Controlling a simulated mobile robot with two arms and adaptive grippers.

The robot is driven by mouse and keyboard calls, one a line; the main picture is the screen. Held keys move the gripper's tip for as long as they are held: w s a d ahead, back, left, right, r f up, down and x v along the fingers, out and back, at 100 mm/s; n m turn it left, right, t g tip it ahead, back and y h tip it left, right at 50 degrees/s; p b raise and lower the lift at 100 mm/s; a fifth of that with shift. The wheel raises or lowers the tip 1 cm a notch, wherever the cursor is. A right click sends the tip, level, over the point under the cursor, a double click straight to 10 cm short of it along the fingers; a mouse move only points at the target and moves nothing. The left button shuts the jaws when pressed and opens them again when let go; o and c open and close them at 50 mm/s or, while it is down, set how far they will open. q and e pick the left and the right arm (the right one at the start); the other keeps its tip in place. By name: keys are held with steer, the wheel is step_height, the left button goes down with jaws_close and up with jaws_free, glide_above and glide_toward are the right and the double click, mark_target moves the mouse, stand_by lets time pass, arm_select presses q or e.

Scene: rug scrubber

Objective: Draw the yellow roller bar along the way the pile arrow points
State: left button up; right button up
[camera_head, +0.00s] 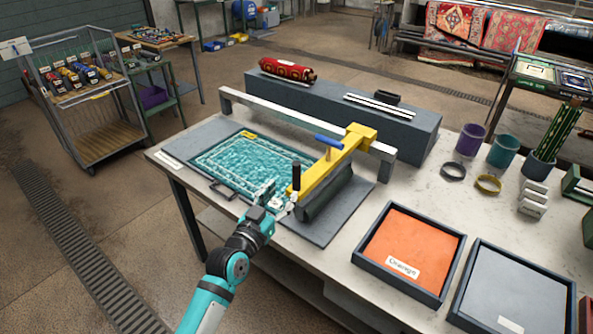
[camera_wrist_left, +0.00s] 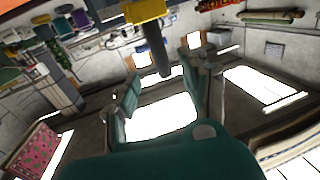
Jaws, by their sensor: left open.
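The yellow roller bar (camera_head: 328,170) lies across the grey mat (camera_head: 322,228) at the right end of the teal rug (camera_head: 235,167), with a dark roller under it. It has a blue lever (camera_head: 328,142) on top and an upright black handle (camera_head: 296,174) near its front end. My left gripper (camera_head: 272,196) is open just left of the black handle. In the left wrist view, the fingers (camera_wrist_left: 168,95) are spread, and the black handle (camera_wrist_left: 156,50) hangs from a yellow part between and beyond them. No contact is clear. A small yellow tag (camera_head: 248,135) is on the rug's far edge; its marking is unreadable.
A grey rail (camera_head: 270,112) runs behind the rug, with a long dark block (camera_head: 340,110) behind it. An orange tray (camera_head: 410,250) and a grey tray (camera_head: 512,290) stand at the right front. Purple and teal cups (camera_head: 503,150) stand farther back.

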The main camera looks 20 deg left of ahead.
mark_target(295, 179)
arm_select(q)
steer(key=w, duration=0.3)
steer(key=w+d, duration=0.1)
steer(key=w, duration=0.2)
steer(key=w+p, duration=0.1)
steer(key=w, duration=0.2)
steer(key=shift+d, duration=0.2)
steer(key=shift+w, duration=0.1)
steer(key=shift+c, duration=0.3)
jaws_close()
steer(key=shift+w+d+f, duration=0.1)
steer(key=shift+w+f, duration=0.1)
steer(key=shift+f, duration=0.2)
